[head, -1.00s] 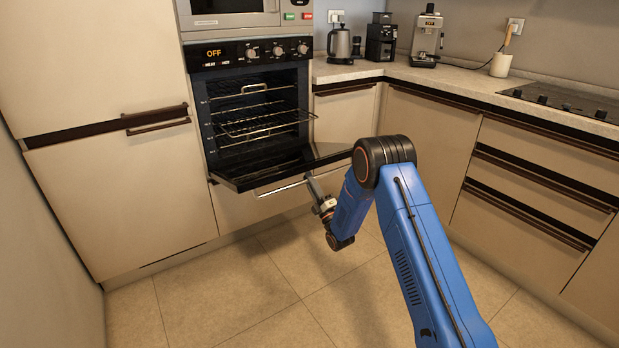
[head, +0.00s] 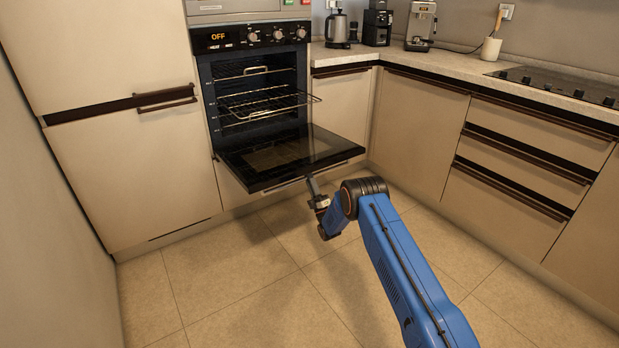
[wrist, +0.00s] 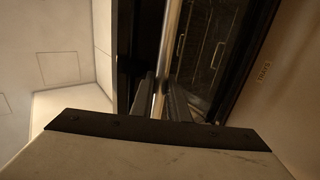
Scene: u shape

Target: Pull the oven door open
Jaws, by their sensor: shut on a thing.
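The oven (head: 256,65) is built into the cabinets at the back, its display reading "OFF". Its dark glass door (head: 290,153) is folded down, close to level, and the cavity with its wire racks (head: 268,102) is in plain view. The metal handle bar (wrist: 160,85) runs along the door's outer edge. My gripper (head: 313,183) is at that edge, reaching up to the handle from the front and below. In the wrist view my gripper (wrist: 158,98) has its two dark fingers on either side of the bar, shut on it. The handle is partly hidden in the head view.
Tall cabinets (head: 130,170) with a dark handle stand left of the oven. Drawers (head: 520,165) and a counter (head: 450,62) with kettle (head: 337,28), coffee machine (head: 421,25) and cooktop (head: 560,85) lie to the right. The tiled floor (head: 230,270) in front is clear.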

